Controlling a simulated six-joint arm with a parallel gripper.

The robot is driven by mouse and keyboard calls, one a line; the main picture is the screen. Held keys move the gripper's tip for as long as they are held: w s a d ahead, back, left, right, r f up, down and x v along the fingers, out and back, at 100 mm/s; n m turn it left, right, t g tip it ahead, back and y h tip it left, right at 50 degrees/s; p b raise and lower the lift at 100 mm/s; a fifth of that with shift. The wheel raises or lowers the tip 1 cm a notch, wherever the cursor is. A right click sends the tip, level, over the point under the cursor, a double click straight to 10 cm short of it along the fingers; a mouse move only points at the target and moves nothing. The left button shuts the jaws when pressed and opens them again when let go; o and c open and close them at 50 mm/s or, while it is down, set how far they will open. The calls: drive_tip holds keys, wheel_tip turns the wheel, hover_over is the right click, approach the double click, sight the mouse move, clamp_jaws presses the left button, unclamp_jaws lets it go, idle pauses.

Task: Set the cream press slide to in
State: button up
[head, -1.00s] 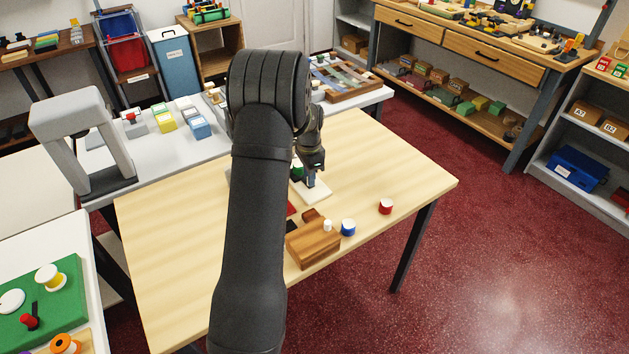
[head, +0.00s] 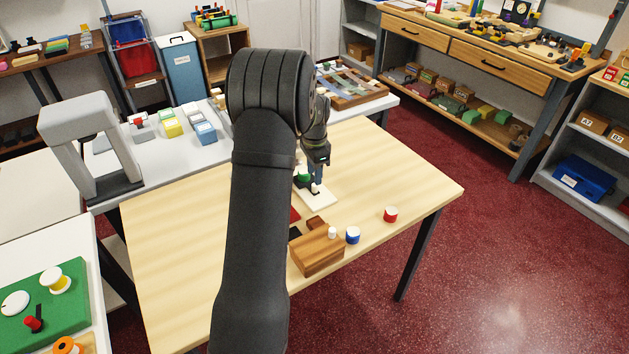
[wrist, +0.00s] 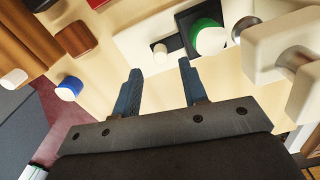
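A cream base plate (head: 319,197) lies on the wooden table, with a dark slot, a small white peg (head: 316,188) and a green knob (head: 303,177). In the wrist view the white peg (wrist: 160,52) stands at one end of the dark slot, with the green knob (wrist: 207,38) beside it. At the right of the wrist view is a cream block (wrist: 268,50) with a metal shaft and a cream end piece (wrist: 305,95). I cannot tell which part is the press slide. My gripper (wrist: 160,67) is open and empty, its blue fingers apart near the white peg.
A wooden block (head: 317,254) with a white knob stands nearer on the table. A blue-and-white cylinder (head: 352,235) and a red-and-white one (head: 390,215) stand right of it. My arm hides part of the table. The table's right end is clear.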

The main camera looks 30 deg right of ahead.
wheel_tip(320, 180, up, 13)
idle(0.5)
drive_tip(key=s+a+f+n+t+h, duration=0.1)
drive_tip(key=s+a+n+t+h, duration=0.25)
drive_tip(key=n, duration=0.75)
approach(314, 186)
drive_tip(key=x, duration=0.9)
drive_tip(key=shift+w+d+r, duration=0.15)
drive_tip(key=shift+d, duration=0.05)
